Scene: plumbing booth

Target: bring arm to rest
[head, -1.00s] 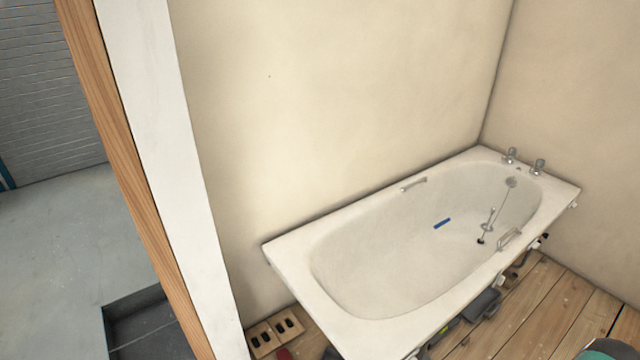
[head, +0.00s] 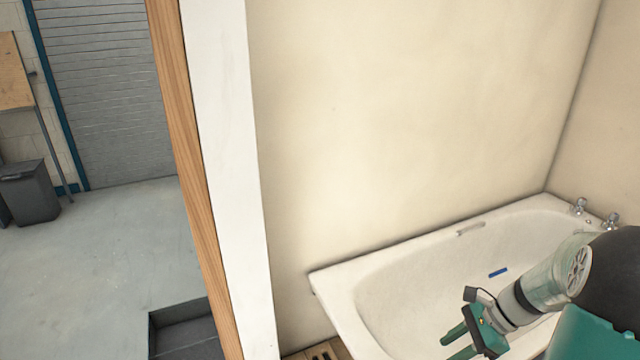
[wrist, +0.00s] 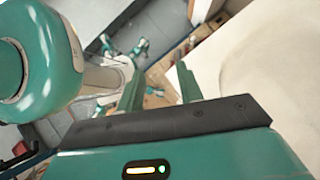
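My arm has teal and grey links and enters the head view at the lower right, in front of the bath. My gripper (head: 458,344) points to the left, with its two teal fingers over the near part of the bath in the picture. In the wrist view my gripper (wrist: 160,78) shows two teal fingers standing apart with nothing between them. It is open and empty. The arm hides part of the bath's right side.
A white bath (head: 333,283) stands against the cream wall (head: 410,110), with a blue strip (head: 498,272) inside and taps (head: 579,206) at its far end. A white-faced timber wall end (head: 225,170) stands left of it. Open grey floor (head: 95,265) and a dark bin (head: 30,193) lie beyond.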

